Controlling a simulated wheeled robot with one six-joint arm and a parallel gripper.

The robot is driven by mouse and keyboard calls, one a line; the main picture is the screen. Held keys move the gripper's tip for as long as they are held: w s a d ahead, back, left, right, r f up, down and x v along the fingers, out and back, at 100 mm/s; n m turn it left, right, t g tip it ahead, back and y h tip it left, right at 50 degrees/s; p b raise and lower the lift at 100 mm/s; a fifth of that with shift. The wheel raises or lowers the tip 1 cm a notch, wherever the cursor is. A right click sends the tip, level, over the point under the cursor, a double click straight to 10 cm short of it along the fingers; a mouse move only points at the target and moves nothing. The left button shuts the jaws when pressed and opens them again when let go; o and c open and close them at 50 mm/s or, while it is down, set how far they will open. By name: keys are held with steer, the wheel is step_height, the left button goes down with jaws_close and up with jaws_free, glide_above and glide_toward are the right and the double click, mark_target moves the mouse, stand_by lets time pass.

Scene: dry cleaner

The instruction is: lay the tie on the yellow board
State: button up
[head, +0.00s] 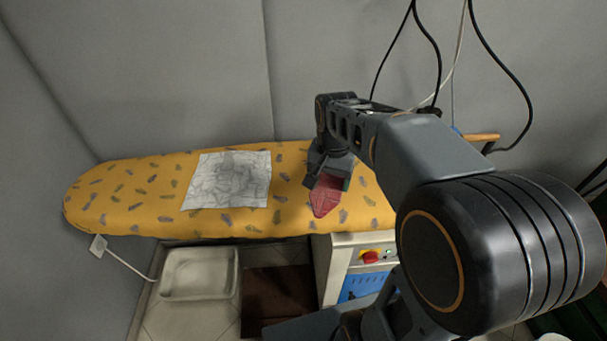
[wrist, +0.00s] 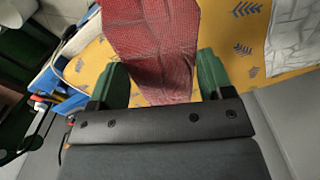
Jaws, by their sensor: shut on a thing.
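The tie (head: 326,196) is red with a fine pattern. In the head view its folded end hangs below my gripper (head: 329,178), over the right part of the yellow board. The yellow board (head: 120,200) is an ironing board with a grey feather-like print. In the wrist view the tie (wrist: 160,50) lies between the green fingertips of my gripper (wrist: 162,85) and runs up out of the picture. My gripper is shut on the tie. I cannot tell whether the tie touches the board.
A crumpled white cloth (head: 228,180) lies on the board left of my gripper. A pale tray (head: 199,274) stands below the board, beside a machine with a red knob (head: 370,257). Black cables (head: 440,60) hang at the upper right. The board's left end is clear.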

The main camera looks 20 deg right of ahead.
steer(key=w+d+f, duration=0.1)
steer(key=w, duration=0.1)
steer(key=w+f, duration=0.1)
steer(key=w, duration=0.1)
steer(key=w+d+f+p, duration=0.1)
steer(key=w, duration=0.1)
steer(key=shift+w+d, duration=0.2)
steer(key=shift+d, duration=0.1)
steer(key=w+f, duration=0.1)
steer(key=w+d+f, duration=0.1)
steer(key=f, duration=0.1)
steer(key=w+f, duration=0.2)
steer(key=shift+d+f, duration=0.1)
steer(key=shift+d, duration=0.25)
steer(key=shift+w+d+f+p, duration=0.1)
steer(key=shift+w+f+p, duration=0.2)
steer(key=shift+f, duration=1.7)
steer(key=o, duration=0.9)
steer(key=shift+f, duration=0.1)
